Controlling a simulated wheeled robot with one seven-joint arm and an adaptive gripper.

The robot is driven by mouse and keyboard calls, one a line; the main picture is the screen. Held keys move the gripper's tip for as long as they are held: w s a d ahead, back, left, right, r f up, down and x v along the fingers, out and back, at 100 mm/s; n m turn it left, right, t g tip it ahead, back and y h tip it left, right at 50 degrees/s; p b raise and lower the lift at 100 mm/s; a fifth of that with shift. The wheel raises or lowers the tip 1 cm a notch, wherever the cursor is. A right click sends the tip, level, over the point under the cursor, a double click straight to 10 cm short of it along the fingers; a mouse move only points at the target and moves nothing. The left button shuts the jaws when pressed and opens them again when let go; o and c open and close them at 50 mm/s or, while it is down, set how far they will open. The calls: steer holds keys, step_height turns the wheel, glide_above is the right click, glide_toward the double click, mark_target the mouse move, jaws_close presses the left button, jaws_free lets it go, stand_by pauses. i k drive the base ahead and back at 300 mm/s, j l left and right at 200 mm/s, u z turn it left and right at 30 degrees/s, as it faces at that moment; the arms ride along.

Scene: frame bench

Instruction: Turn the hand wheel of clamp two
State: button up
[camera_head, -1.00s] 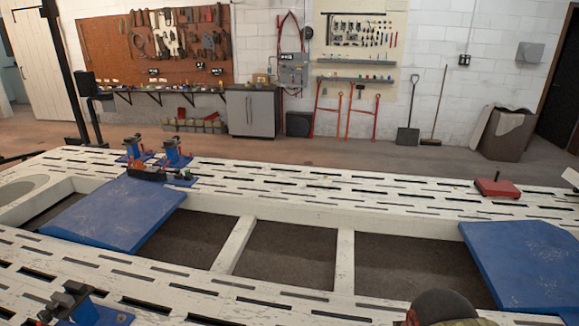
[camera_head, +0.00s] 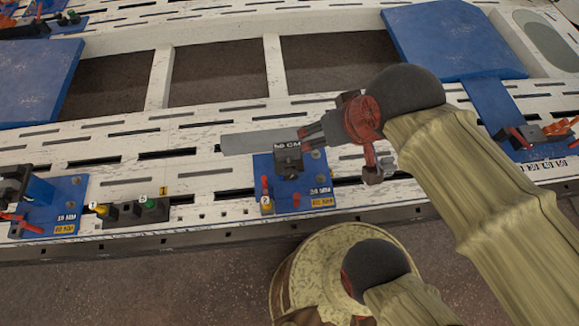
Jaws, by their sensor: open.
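A blue base plate (camera_head: 315,190) on the front rail of the white bench bears a dark clamp body (camera_head: 288,160), red parts, a yellow label with what looks like a 2, and a "24 MM" label. I take this as clamp two; its hand wheel cannot be made out clearly. My gripper (camera_head: 338,150), dark with red parts, is open over the upper right of this plate. It partly hides the clamp's far side. Whether it touches the clamp cannot be told. A flat grey bar (camera_head: 255,141) lies behind the clamp.
Another clamp on a blue plate (camera_head: 62,205) stands at left, with small yellow and green knobs (camera_head: 148,204) between. A blue plate with red and orange parts (camera_head: 535,142) is at right. Bench openings (camera_head: 340,60) and large blue panels (camera_head: 435,38) lie behind.

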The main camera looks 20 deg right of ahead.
mark_target(291, 174)
steer(key=k+j+z, duration=0.2)
steer(key=k+j, duration=0.15)
steer(key=k+j+z, duration=0.15)
steer(key=k+j, duration=0.15)
steer(key=k, duration=0.15)
